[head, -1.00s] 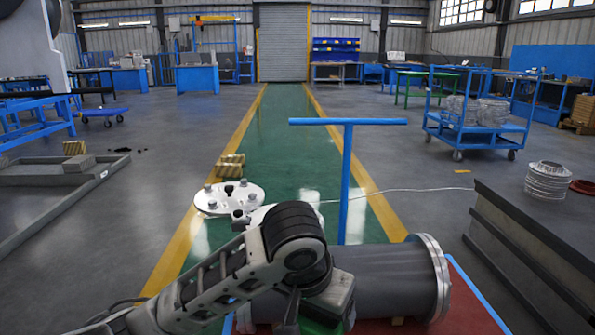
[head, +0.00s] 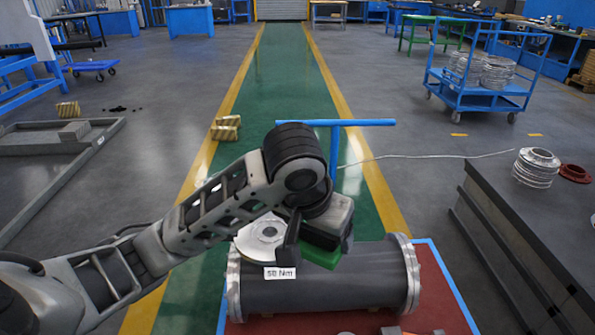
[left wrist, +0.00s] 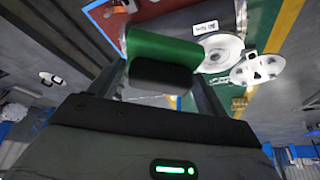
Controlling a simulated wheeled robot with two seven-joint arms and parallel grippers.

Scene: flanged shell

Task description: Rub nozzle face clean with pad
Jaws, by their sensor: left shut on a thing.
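My left gripper (head: 318,240) is shut on a green pad (head: 322,258) with a black block. The pad also shows in the left wrist view (left wrist: 160,47) between the fingers. The nozzle face (head: 262,236) is a pale round ring with a central hole on top of the grey shell (head: 325,292). The pad is at the right of the nozzle face in the head view; contact cannot be told. My gripper and arm hide part of the face. My right gripper is not in view.
A blue T-shaped post (head: 360,123) rises behind the shell. A white bolted disc (left wrist: 258,70) lies near the face in the left wrist view. A "50 Nm" tag (head: 280,273) is at the shell. A dark bench (head: 520,230) stands right; a blue cart (head: 485,85) is farther back.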

